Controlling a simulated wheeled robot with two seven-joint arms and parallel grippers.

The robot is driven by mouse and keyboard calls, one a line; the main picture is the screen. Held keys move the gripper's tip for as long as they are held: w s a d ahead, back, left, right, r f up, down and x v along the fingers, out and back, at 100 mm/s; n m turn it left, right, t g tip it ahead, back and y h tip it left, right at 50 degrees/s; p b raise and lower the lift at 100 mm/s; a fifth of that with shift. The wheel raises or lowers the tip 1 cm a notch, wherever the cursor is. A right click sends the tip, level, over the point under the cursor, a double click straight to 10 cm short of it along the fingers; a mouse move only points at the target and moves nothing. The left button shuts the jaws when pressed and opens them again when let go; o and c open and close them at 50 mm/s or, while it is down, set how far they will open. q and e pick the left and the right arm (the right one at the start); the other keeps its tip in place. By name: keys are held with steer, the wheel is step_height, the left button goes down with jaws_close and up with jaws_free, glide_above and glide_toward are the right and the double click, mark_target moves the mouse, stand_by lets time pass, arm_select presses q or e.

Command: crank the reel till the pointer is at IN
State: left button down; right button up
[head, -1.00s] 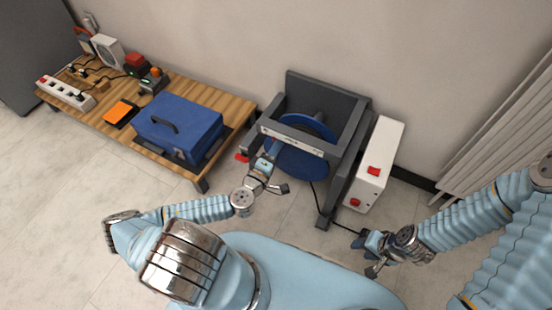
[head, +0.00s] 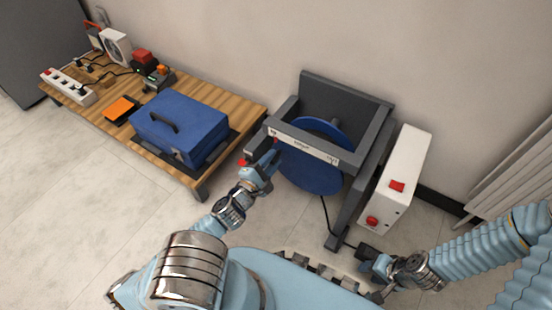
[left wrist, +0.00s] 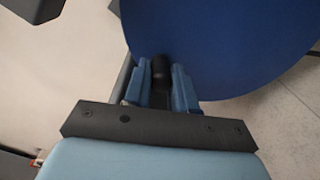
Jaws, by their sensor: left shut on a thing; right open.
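The reel is a large blue disc (head: 312,172) held in a dark grey frame (head: 345,88). A white scale strip (head: 303,146) runs across the frame's front; its lettering is too small to read. A small red mark (head: 276,139), possibly the pointer, shows near the strip's left end. My left gripper (head: 268,166) is at the disc's left side. In the left wrist view, its blue fingers (left wrist: 160,88) are shut on a dark crank handle (left wrist: 161,68) at the blue disc's edge. My right gripper (head: 368,272) is open and empty, low beside the frame's front foot.
A white box (head: 402,165) with red buttons stands right of the reel, with a black cable near its foot. A low wooden bench (head: 225,100) at left carries a blue case (head: 180,128), a power strip (head: 68,87) and small devices. The floor in front of the bench is clear.

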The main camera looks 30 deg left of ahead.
arm_select(q)
steer(key=shift+d+f, duration=0.2)
arm_select(e)
steer(key=shift+w+f, duration=0.35)
steer(key=shift+w, duration=0.05)
arm_select(q)
steer(key=c, duration=1.2)
jaws_free()
steer(key=shift+c, duration=0.2)
steer(key=o, duration=0.3)
steer(key=shift+a, duration=0.1)
